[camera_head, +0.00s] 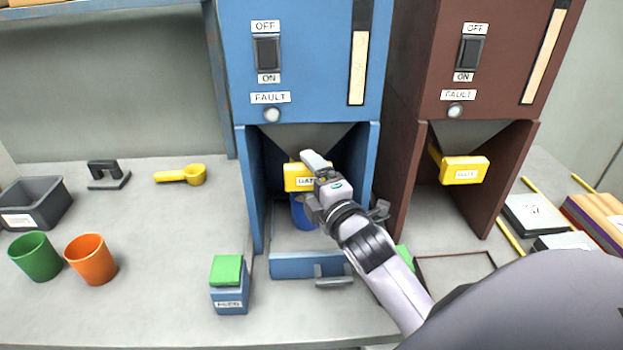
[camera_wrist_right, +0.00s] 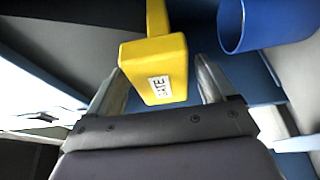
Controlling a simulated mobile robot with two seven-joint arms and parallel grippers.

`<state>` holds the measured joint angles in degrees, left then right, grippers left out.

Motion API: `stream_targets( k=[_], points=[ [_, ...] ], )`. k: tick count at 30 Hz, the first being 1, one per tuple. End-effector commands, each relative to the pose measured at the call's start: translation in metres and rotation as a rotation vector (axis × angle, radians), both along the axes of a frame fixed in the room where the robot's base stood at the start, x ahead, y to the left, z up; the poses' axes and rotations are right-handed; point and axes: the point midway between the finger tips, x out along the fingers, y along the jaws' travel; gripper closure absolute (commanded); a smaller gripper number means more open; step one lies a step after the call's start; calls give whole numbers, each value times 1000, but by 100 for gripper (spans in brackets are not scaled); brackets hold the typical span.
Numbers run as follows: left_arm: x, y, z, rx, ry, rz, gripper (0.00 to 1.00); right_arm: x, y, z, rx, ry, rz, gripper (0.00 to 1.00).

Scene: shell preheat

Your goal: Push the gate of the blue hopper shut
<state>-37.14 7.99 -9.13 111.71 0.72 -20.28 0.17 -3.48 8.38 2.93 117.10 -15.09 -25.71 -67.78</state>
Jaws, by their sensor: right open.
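The blue hopper (camera_head: 300,60) stands at the middle of the bench. Its gate has a yellow block handle (camera_head: 294,178) below the chute, partly hidden by my right gripper. In the right wrist view the gate handle (camera_wrist_right: 158,68) sits on a yellow bar running back from it. My right gripper (camera_head: 313,182) is open at the handle, with one finger on each side of it in the wrist view. I cannot tell whether the fingers touch it. My left gripper is not in view.
A blue cup (camera_head: 302,214) stands under the gate, close to my right gripper. A brown hopper (camera_head: 480,60) with its own yellow gate (camera_head: 465,170) is to the right. A green-topped blue box (camera_head: 228,285) is at front left. Cups and a yellow scoop (camera_head: 182,175) are farther left.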

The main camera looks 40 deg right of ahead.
Motion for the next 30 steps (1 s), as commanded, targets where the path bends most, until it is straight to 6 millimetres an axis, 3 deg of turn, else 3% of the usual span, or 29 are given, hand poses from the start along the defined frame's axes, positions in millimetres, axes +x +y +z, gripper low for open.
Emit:
stream_targets(
  k=[16, 30],
  points=[
    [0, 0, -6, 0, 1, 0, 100, -61, 10, -1, 1, 1, 0, 16],
    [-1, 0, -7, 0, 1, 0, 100, -69, 11, 0, 1, -1, 0, 16]
  ],
)
